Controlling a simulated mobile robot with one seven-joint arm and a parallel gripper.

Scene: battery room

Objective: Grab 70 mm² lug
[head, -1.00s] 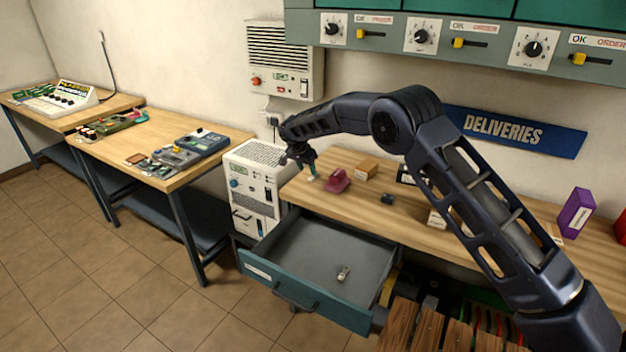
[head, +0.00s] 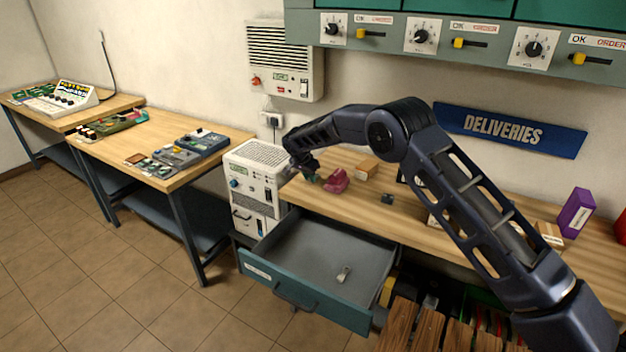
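A small metallic piece, which looks like a lug (head: 344,273), lies alone on the floor of the open drawer (head: 310,247); any size marking is too small to read. My gripper (head: 308,177) is over the left end of the workbench, above and behind the drawer, just left of a dark pink object (head: 336,181). A small greenish thing shows at its fingertips. The fingers are too small and dark to tell whether they are open or shut on it.
The workbench (head: 400,215) holds a small cardboard box (head: 367,168), a small dark block (head: 387,198) and a purple box (head: 575,212). A white cabinet unit (head: 255,185) stands left of the drawer. Wooden-topped items (head: 428,330) stand at the drawer's right.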

